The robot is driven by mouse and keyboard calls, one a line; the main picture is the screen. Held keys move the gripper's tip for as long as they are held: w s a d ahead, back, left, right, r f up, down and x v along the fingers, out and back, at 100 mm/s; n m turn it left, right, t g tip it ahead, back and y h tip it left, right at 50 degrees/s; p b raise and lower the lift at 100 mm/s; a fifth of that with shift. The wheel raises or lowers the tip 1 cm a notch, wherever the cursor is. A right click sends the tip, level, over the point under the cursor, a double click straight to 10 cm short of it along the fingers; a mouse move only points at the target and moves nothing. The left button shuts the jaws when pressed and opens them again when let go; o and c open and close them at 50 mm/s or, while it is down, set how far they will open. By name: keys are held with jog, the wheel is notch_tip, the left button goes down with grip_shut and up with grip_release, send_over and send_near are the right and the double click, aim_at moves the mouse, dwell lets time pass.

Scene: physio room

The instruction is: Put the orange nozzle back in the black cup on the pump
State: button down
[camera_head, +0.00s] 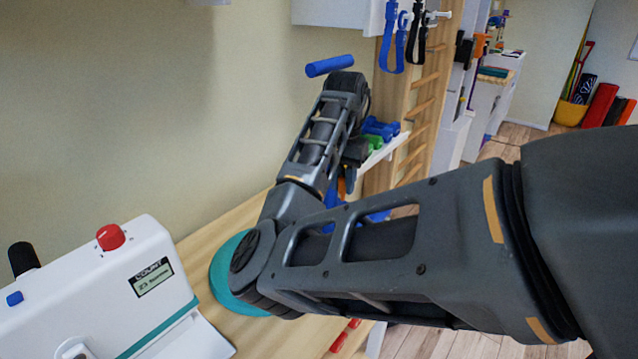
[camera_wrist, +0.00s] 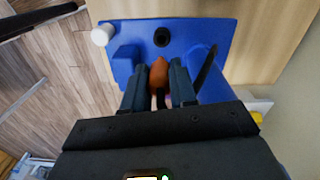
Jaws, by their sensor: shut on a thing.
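In the wrist view, the orange nozzle (camera_wrist: 159,74) sits between the two fingers of my gripper (camera_wrist: 159,78), which is shut on it. The blue pump (camera_wrist: 124,34) lies just beyond the fingertips. The black cup (camera_wrist: 161,37) is a dark round opening on the pump, straight ahead of the nozzle's tip. The nozzle appears short of the cup in the picture; the exact height between them is hard to tell. In the head view, my arm hides most of the pump, and only small blue parts (camera_head: 378,216) show behind it.
A white device with a red knob (camera_head: 110,237) stands at the left of the wooden table (camera_head: 215,222). A teal disc (camera_head: 224,277) lies under my arm's elbow. Blue dumbbells (camera_head: 380,128) are on a shelf behind. A white knob (camera_wrist: 102,35) is at the pump's left corner.

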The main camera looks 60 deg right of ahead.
jog(key=shift+f+b, duration=3.35)
jog(key=shift+b, duration=0.2)
jog(key=shift+p, duration=0.4)
jog(key=shift+f+b, duration=0.3)
jog(key=shift+f, duration=1.15)
jog(key=c, duration=0.8)
grip_release()
jog(key=shift+r, duration=0.15)
jog(key=shift+r+p, duration=3.35)
jog(key=shift+p, duration=0.3)
